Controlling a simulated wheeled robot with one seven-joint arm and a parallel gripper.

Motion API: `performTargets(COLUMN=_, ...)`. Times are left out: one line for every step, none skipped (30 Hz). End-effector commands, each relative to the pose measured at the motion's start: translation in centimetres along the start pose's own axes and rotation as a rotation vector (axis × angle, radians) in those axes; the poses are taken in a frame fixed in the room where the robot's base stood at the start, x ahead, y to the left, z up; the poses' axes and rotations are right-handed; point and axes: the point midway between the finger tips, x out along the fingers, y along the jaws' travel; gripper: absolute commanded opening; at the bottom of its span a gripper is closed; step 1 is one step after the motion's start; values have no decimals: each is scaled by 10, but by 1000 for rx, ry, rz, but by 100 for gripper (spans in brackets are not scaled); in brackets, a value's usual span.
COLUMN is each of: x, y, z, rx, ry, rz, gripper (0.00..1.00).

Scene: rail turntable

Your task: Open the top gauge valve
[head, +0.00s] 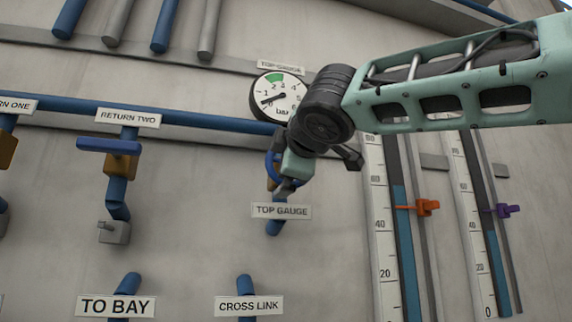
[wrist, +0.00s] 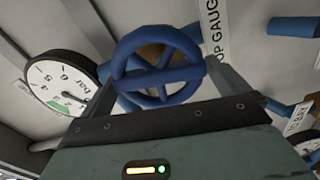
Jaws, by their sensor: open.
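The top gauge valve is a blue spoked handwheel (head: 269,166) on a brass-coloured body, above the TOP GAUGE label (head: 281,211) in the head view. My arm and gripper hide much of it there. In the wrist view the handwheel (wrist: 160,98) is large and close, between the two fingers. My gripper (head: 281,186) is open around or just in front of the wheel; I cannot tell whether the fingers touch it. The round top gauge (head: 283,85) sits above the valve, with its needle near 0 and a green band at the top.
The RETURN TWO valve (head: 108,145) with a blue lever stands to the left. Tall level scales (head: 381,230) with orange (head: 427,208) and purple (head: 508,211) markers are at the right. Blue pipes with TO BAY (head: 116,306) and CROSS LINK (head: 249,306) labels are below.

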Motion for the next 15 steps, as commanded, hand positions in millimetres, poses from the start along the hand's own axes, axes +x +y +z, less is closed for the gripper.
performTargets(x=-7, y=-2, z=0, rx=0, ry=0, rz=3, gripper=100)
performTargets(x=-12, y=-2, z=0, rx=0, ry=0, rz=4, gripper=100)
performTargets(x=-19, y=-2, z=1, rx=1, ry=0, rz=4, gripper=100)
performTargets(x=-25, y=-3, z=1, rx=-1, ry=0, rz=4, gripper=100)
performTargets(x=-32, y=-3, z=1, rx=-1, ry=0, rz=5, gripper=100)
performTargets(x=-41, y=-3, z=1, rx=0, ry=0, rz=5, gripper=100)
performTargets(x=-49, y=-3, z=1, rx=0, ry=1, rz=6, gripper=100)
performTargets(x=-56, y=-4, z=1, rx=-1, ry=1, rz=5, gripper=100)
performTargets(x=-65, y=-4, z=1, rx=0, ry=1, rz=5, gripper=100)
performTargets(x=-72, y=-4, z=1, rx=-1, ry=0, rz=5, gripper=100)
performTargets(x=-80, y=-4, z=1, rx=0, ry=0, rz=5, gripper=100)
performTargets(x=-89, y=-4, z=1, rx=0, ry=1, rz=5, gripper=100)
performTargets(x=-96, y=-3, z=1, rx=0, ry=1, rz=5, gripper=100)
performTargets(x=-103, y=-3, z=1, rx=0, ry=1, rz=5, gripper=100)
performTargets(x=-112, y=-4, z=1, rx=0, ry=1, rz=4, gripper=100)
